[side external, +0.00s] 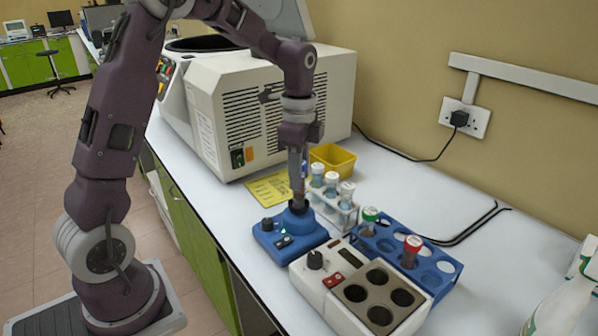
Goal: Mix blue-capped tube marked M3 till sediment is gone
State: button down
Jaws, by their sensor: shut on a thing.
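My gripper (298,190) points straight down over the blue vortex mixer (268,240). It is shut on a tube, mostly hidden by the fingers; a bit of blue (305,170) shows beside them. The tube's lower end is at the dark cup (298,206) on top of the mixer; I cannot tell whether it presses into it. The mixer has a black knob and a small lit green light. The M3 mark and any sediment cannot be made out.
A white rack (345,219) with several pale-capped tubes stands right of the mixer. A blue rack (440,268) holds a green-capped tube (369,219) and a red-capped tube (411,250). A heating block (335,304), yellow bin (333,160), centrifuge (245,110) and spray bottle (565,305) surround it.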

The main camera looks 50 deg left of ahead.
jog(key=shift+f, duration=0.3)
dwell(4.3)
jog(key=shift+r, duration=4.55)
